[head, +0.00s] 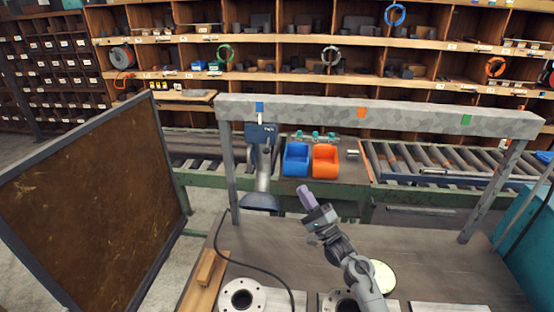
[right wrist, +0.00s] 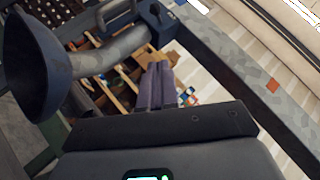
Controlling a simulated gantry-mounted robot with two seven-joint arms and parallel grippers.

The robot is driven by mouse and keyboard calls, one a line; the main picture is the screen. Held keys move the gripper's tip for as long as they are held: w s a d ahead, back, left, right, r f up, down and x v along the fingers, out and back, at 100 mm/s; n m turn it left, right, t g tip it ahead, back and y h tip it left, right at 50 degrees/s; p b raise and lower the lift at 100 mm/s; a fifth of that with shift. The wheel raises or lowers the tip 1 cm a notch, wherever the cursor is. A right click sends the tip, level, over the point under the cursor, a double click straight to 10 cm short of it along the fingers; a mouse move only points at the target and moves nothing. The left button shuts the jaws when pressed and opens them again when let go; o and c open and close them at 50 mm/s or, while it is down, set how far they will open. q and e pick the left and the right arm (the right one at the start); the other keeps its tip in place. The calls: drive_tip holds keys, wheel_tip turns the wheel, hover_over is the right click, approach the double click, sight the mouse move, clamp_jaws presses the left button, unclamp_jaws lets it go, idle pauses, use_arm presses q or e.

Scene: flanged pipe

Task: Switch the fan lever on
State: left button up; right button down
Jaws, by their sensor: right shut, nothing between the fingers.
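A dark blue fan box (head: 262,131) hangs from the left end of the grey overhead beam, with a small pale label. A grey duct (head: 263,170) runs down from it to a dark blue hood (head: 260,202). In the right wrist view the box (right wrist: 155,22), duct (right wrist: 108,62) and hood (right wrist: 32,65) lie beyond the fingers. A grey bent handle (right wrist: 118,10) shows by the box there; I cannot tell its on or off position. My right gripper (head: 306,197) is shut and empty, apart from the box, to its lower right. Its purple fingers (right wrist: 156,85) point upward in the wrist view.
The grey beam (head: 380,114) on posts spans the workbench (head: 430,265). A blue bin (head: 296,158) and an orange bin (head: 325,158) stand behind it near roller conveyors. A flanged pipe part (head: 242,296) sits at the front, near a black cable. A brown panel (head: 85,205) stands left.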

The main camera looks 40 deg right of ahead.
drive_tip(key=a+p+x, duration=0.2)
drive_tip(key=a+x, duration=0.1)
drive_tip(key=x, duration=0.9)
drive_tip(key=shift+r, duration=0.5)
drive_tip(key=shift+w, duration=0.1)
wheel_tip(320, 180, up, 6)
drive_tip(key=s+a+m+g+h+p, duration=0.1)
drive_tip(key=m+p, duration=0.4)
drive_tip(key=p, duration=1.2)
drive_tip(key=shift+g+h, duration=0.8)
drive_tip(key=shift+g, duration=0.5)
drive_tip(key=shift+s+a, duration=0.1)
